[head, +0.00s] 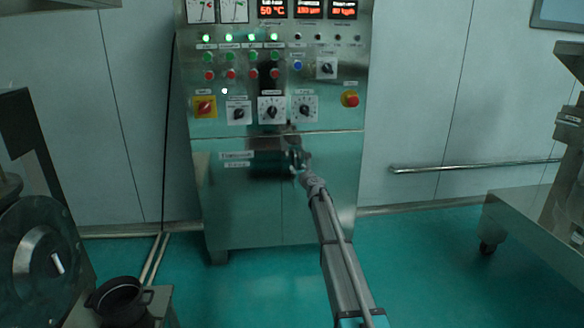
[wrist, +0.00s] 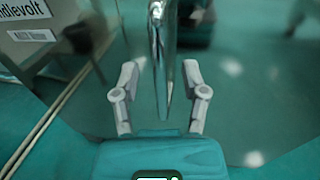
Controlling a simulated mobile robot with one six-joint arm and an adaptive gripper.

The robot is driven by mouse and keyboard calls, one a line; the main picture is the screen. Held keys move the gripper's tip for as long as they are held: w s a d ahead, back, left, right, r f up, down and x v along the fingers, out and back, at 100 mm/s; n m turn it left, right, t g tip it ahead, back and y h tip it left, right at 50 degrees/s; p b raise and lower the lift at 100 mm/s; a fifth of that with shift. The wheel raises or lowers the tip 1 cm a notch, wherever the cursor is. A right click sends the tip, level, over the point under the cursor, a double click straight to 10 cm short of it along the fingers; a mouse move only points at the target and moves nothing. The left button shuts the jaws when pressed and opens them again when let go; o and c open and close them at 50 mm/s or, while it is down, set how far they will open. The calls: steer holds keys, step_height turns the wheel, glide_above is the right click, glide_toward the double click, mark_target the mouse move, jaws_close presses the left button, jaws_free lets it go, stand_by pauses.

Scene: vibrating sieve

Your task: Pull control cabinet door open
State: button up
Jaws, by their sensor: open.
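The control cabinet (head: 225,215) is a tall polished metal box in the middle of the head view. Its lower front, below a horizontal seam, is a plain door panel (head: 240,200) with labels at upper left; I see no gap at its edges. In the wrist view a shiny chrome bar, seemingly the door handle (wrist: 162,45), comes down from the top between my fingers. My gripper (wrist: 161,70) is open, one finger on each side of the bar, with visible space on both sides. In the head view my gripper (head: 298,162) is small and dark against the panel, partly hidden by my arm.
Above the door are displays, buttons, knobs and a red emergency stop (head: 350,99). A wall rail (head: 470,166) and a metal stand (head: 535,220) are at right. Machinery (head: 35,240) and a black pot (head: 120,300) are at left.

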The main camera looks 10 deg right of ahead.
mark_target(296, 166)
steer(key=shift+w+a, duration=0.2)
steer(key=shift+w, duration=0.6)
steer(key=shift+w+a, duration=0.15)
steer(key=shift+w, duration=0.6)
jaws_close()
